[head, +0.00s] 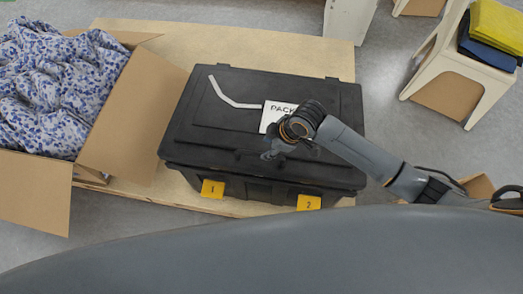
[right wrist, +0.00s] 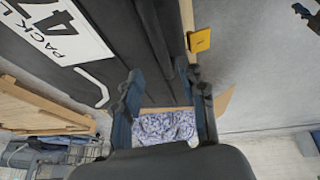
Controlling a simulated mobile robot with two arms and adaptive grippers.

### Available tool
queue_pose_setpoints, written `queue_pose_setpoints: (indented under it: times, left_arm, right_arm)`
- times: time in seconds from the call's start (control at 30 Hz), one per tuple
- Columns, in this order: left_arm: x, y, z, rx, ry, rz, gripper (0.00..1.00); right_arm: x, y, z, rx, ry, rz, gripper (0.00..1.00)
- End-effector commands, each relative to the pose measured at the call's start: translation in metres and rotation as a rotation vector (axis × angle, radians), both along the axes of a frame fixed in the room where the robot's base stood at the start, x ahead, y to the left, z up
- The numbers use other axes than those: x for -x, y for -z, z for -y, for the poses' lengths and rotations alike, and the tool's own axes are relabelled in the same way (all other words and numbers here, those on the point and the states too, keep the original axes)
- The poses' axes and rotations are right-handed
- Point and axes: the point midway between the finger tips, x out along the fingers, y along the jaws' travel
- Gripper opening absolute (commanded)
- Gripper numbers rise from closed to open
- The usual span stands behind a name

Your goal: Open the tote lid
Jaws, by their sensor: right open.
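The black tote (head: 225,110) sits on a wooden board with its lid (head: 330,100) down. Two yellow latches are on its front side, latch 1 (head: 212,189) and latch 2 (head: 308,202); I cannot tell if they are fastened. One yellow latch also shows in the right wrist view (right wrist: 200,41), beside the tote's front edge. My right gripper (head: 273,152) is over the front middle of the lid, open and empty. In the right wrist view its two fingers (right wrist: 159,90) stand apart over the lid's front part. Whether they touch the lid is unclear. My left gripper is not in view.
A cardboard box (head: 135,110) with blue-and-white patterned cloth (head: 50,85) stands left of the tote, one flap close to it. A white label (head: 274,114) lies on the lid. A pale stool (head: 445,65) with folded yellow cloth (head: 497,25) stands at the back right.

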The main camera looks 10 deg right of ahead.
Motion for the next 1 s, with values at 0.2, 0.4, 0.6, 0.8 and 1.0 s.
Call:
queue_pose_setpoints:
  times: [0.2, 0.4, 0.6, 0.8, 1.0]
  left_arm:
    - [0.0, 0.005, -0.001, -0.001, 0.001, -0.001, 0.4]
    - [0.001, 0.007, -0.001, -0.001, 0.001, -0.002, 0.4]
    - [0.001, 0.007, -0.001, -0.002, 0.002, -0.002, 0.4]
    - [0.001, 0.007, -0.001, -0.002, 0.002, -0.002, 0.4]
    - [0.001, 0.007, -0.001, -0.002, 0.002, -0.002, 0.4]
  right_arm:
    - [-0.008, 0.037, -0.014, -0.001, 0.001, -0.002, 0.41]
    - [-0.012, 0.052, -0.019, 0.0, -0.001, 0.001, 0.41]
    - [-0.013, 0.054, -0.02, 0.0, -0.001, 0.001, 0.41]
    - [-0.012, 0.054, -0.02, 0.0, -0.001, 0.001, 0.25]
    - [-0.013, 0.053, -0.019, 0.0, 0.001, 0.002, 0.0]
